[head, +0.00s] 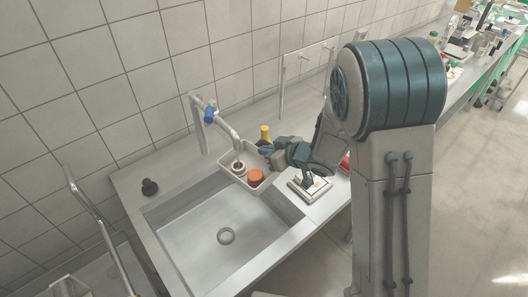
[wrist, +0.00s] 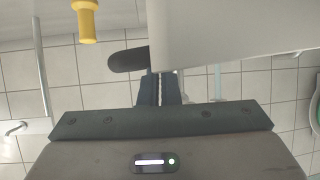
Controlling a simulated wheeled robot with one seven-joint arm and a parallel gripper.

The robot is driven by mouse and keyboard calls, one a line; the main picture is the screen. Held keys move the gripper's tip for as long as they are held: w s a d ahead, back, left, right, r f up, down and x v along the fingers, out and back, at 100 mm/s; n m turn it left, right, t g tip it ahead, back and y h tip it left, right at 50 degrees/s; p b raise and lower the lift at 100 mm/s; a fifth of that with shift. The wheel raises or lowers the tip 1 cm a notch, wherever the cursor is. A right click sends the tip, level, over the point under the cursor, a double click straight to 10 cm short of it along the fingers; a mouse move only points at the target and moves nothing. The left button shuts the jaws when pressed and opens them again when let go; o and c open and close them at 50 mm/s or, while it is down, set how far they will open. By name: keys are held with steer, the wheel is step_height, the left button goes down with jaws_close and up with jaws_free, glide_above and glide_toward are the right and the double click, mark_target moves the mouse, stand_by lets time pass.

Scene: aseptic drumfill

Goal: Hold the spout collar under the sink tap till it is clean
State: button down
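The sink tap (head: 230,135) has a blue handle (head: 209,115), and its spout bends down at the sink's back right. Below the spout, a pale round piece, perhaps the spout collar (head: 238,168), shows in a light grey tray (head: 263,189). Whether water runs is too small to tell. My gripper (head: 268,150) is at the tray's right back side. In the wrist view its dark fingers (wrist: 160,90) are close together, with their tips hidden by a large grey surface (wrist: 230,30). I cannot tell whether they hold anything.
An orange round piece (head: 255,177) is in the tray. A yellow bottle (head: 265,133) stands behind it. The steel sink basin (head: 190,230) is empty. A small black object (head: 149,187) is on the left rim, and a pale device (head: 310,187) stands right of the sink.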

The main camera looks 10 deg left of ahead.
steer(key=s+d+p, duration=0.1)
steer(key=d+p, duration=0.1)
steer(key=d, duration=1.2)
steer(key=shift+s+a, duration=0.1)
stand_by(0.5)
